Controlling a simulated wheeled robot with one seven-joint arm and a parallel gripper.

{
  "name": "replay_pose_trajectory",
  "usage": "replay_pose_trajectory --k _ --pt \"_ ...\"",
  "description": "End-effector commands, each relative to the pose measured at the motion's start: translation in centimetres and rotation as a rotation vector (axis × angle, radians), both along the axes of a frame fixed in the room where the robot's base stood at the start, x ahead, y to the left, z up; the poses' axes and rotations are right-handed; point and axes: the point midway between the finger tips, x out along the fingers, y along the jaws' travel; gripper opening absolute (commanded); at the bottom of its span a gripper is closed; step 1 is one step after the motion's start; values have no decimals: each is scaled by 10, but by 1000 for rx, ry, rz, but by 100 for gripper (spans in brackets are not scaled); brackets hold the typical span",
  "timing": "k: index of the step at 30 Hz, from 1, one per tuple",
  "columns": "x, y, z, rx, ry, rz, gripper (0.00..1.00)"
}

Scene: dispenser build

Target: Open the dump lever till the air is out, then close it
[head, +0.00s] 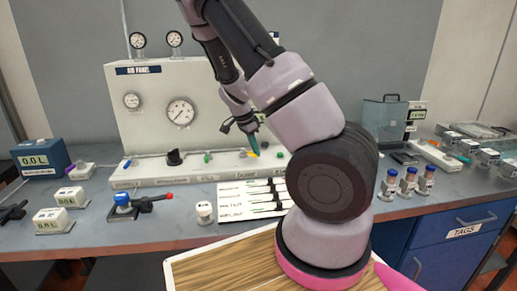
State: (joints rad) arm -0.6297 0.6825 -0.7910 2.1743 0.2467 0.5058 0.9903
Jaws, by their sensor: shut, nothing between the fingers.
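The air panel (150,125) stands at the back of the bench, with a large round gauge (181,111) on its face and a smaller gauge (132,100) to its left. Their needles are too small to read. A small yellow lever (254,155) is at the panel's lower right, above a label that seems to read DUMP. My gripper (254,145) is shut, with its teal fingertips pointing down just above or against the yellow lever. I cannot tell whether they touch, or whether the lever is open or closed.
A black knob (174,157) and small green handles (207,157) line the panel's lower ledge. A blue valve with a red-tipped lever (122,203) sits in front. Small vials (407,180) stand at right. My arm hides the bench's middle right.

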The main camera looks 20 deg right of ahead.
Motion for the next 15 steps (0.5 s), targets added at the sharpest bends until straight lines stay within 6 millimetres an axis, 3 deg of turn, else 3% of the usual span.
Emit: replay_pose_trajectory --k 9,15 --pt "-3 18 0 -2 0 -250 0" --pt "-3 25 0 1 1 -304 0"
